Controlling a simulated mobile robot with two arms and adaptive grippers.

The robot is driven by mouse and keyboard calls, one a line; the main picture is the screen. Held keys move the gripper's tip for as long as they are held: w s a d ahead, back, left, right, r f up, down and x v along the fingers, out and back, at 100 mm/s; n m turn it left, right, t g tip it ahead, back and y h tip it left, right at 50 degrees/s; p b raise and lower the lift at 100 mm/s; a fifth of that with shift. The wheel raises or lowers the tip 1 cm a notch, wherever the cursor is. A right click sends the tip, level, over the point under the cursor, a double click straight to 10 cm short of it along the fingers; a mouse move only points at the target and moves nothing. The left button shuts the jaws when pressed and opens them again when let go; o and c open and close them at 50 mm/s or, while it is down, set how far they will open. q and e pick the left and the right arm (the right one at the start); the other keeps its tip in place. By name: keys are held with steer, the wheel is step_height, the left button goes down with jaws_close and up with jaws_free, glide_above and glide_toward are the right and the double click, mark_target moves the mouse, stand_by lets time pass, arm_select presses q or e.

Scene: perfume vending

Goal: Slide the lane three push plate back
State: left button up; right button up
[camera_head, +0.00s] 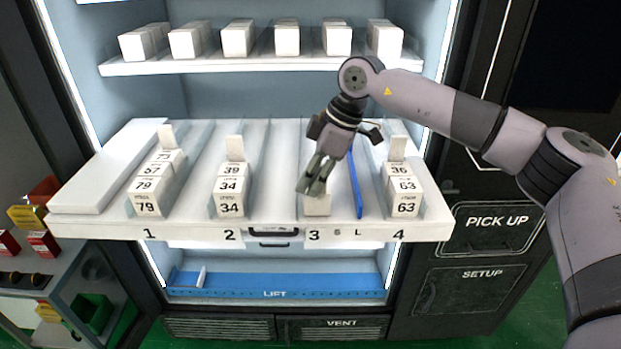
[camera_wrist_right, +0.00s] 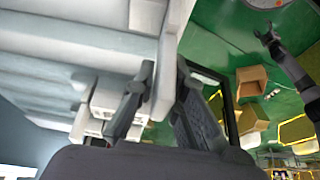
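In the head view, the lane three push plate is a small white block (camera_head: 317,206) at the front end of lane 3, with no numbered boxes in that lane. My right gripper (camera_head: 316,188) points down onto it, its fingers at the block's top and partly covering it. My left gripper is outside the head view. A dark arm-like shape (camera_wrist_right: 272,38) in the wrist view may be my left arm.
A blue divider (camera_head: 355,185) stands right of lane 3. Numbered boxes fill the fronts of lane 1 (camera_head: 146,202), lane 2 (camera_head: 229,205) and lane 4 (camera_head: 406,204). Lane 3 looks clear behind the gripper. A shelf of white boxes (camera_head: 237,63) runs above.

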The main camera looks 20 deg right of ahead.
jaws_close()
stand_by(0.3)
